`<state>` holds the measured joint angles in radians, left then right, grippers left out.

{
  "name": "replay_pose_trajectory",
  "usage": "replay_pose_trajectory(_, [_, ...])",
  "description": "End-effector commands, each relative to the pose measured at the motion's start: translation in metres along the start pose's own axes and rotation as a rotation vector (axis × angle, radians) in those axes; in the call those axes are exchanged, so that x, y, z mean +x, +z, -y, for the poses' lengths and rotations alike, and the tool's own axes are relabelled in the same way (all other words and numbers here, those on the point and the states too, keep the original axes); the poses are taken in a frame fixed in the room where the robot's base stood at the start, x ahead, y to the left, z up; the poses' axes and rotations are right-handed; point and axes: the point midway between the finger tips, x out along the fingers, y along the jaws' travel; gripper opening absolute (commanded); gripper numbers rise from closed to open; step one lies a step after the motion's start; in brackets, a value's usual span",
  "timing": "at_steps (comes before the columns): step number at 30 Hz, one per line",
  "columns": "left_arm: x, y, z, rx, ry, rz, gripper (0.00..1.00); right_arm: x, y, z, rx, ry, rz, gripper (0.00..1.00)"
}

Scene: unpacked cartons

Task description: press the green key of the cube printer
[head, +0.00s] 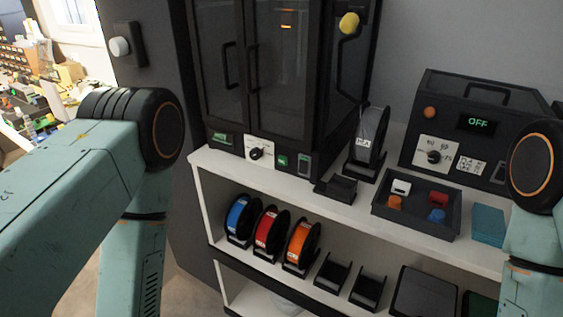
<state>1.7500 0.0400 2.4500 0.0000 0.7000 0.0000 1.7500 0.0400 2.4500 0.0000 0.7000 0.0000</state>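The cube printer appears to be the tall black cabinet (285,80) with dark glass doors, standing on the white shelf top. Its doors look closed. On its lower front strip is a green key (282,161), just right of a white plate with a black knob (256,153). A small green-lit panel (221,138) is at the strip's left end. My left arm's links fill the left side and my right arm's links stand at the right edge. Neither gripper shows, and neither arm covers the green key.
A black box reading OFF (478,123), a grey spool (369,136), a tray of coloured pieces (415,222) and teal sheets (488,226) share the shelf top. Blue, red and orange spools (302,243) stand below. A yellow knob (349,23) sits on the cabinet's side.

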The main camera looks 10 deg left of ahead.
Motion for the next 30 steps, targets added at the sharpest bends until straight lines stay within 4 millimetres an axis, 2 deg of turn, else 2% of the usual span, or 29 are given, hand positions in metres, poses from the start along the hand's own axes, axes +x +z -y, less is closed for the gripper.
replay_pose_trajectory(1, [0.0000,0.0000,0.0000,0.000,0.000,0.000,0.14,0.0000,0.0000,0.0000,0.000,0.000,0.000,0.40])
replay_pose_trajectory(6, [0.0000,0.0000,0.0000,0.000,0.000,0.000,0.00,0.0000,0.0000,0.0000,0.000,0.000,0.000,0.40])
replay_pose_trajectory(30, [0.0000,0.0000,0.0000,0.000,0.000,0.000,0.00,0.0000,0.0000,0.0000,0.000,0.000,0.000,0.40])
